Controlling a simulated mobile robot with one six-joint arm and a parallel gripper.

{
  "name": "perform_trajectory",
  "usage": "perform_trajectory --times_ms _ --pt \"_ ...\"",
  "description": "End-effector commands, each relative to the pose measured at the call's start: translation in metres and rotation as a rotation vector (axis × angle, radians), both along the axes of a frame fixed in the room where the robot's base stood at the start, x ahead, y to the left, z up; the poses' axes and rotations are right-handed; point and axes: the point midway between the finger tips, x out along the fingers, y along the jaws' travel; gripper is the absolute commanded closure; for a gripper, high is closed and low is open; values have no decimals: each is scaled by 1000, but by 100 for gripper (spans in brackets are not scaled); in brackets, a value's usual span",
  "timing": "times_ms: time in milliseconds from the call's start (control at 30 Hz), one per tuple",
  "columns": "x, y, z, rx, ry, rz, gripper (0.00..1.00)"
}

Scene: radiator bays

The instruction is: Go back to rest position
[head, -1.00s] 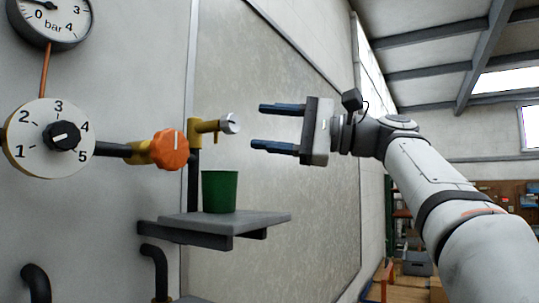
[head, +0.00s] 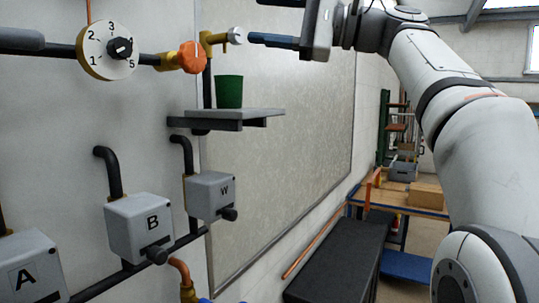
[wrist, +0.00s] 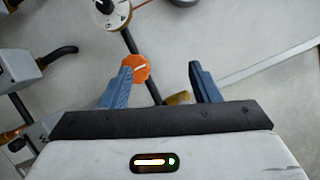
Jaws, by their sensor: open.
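My gripper (wrist: 159,82) is open and empty, its two blue fingers apart in the wrist view. In the head view it is at the top centre, partly cut off by the upper edge, just right of the brass tap (head: 218,38) with its pale round knob. It appears apart from the tap, though the depth is hard to judge. An orange valve knob (head: 191,57) is left of the tap; it also shows between the fingers in the wrist view (wrist: 134,68). A green cup (head: 229,92) stands upright on a grey shelf (head: 235,116) below the tap.
A numbered dial (head: 108,50) sits on the pipe at left. A dark bench (head: 338,262) and a table with cardboard boxes (head: 427,193) stand at right.

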Motion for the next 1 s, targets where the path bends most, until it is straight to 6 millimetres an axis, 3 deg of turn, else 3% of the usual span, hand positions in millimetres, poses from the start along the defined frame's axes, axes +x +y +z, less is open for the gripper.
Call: perform_trajectory --times_ms 67,267,567,667,767,867,1000 --pt "0 0 0 0 1 0 44" --pt "12 5 -37 -82 19 -79 44" --pt "24 3 -118 -277 36 -215 44" --pt "25 0 -159 -377 39 -261 44" --pt "20 -8 -213 -515 35 -307 44" --pt "6 -21 -284 -705 17 -338 44" --pt "-26 -48 -383 -994 -36 -326 44"
